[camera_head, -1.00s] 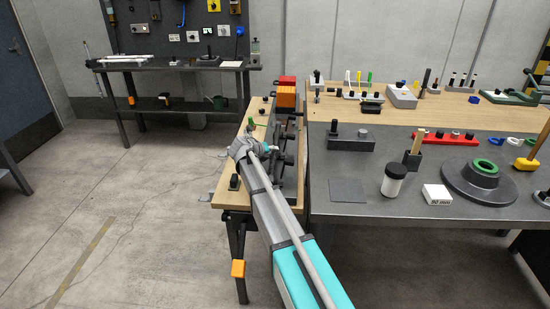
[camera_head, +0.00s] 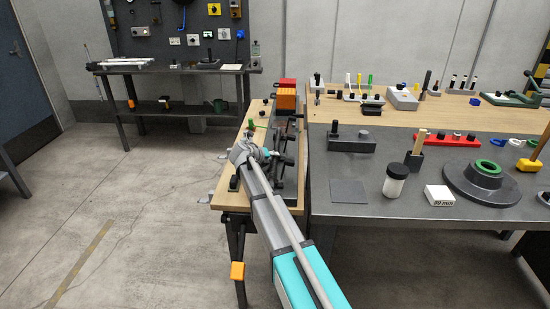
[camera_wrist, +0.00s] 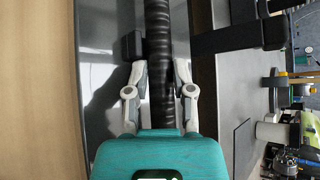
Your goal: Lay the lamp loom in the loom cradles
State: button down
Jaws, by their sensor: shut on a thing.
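The lamp loom (camera_wrist: 159,50) is a black ribbed tube in the wrist view, running upright through the middle of the picture. My gripper (camera_wrist: 159,78) has one finger on each side of the loom and is shut on it. Below the fingers the loom passes behind the teal gripper body. In the head view my arm covers the gripper and the near end of the narrow bench. Dark fixtures (camera_head: 288,143) stand along that bench beside my wrist; I cannot tell which are the loom cradles.
In the wrist view a black block (camera_wrist: 131,45) sits just left of the loom, and a dark bar (camera_wrist: 240,39) reaches in from the right. Orange (camera_head: 287,98) and red boxes stand at the bench's far end. A crowded workbench (camera_head: 345,207) adjoins on the right.

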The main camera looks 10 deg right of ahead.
jog(key=shift+f+b, duration=0.25)
jog(key=shift+b, duration=0.05)
jog(key=shift+c, duration=2)
grip_release()
jog(key=shift+r, duration=0.15)
notch_tip(320, 180, up, 10)
jog(key=p, duration=1)
jog(key=shift+f, duration=0.25)
notch_tip(320, 180, down, 10)
jog(key=b, duration=1)
jog(key=shift+r, duration=0.15)
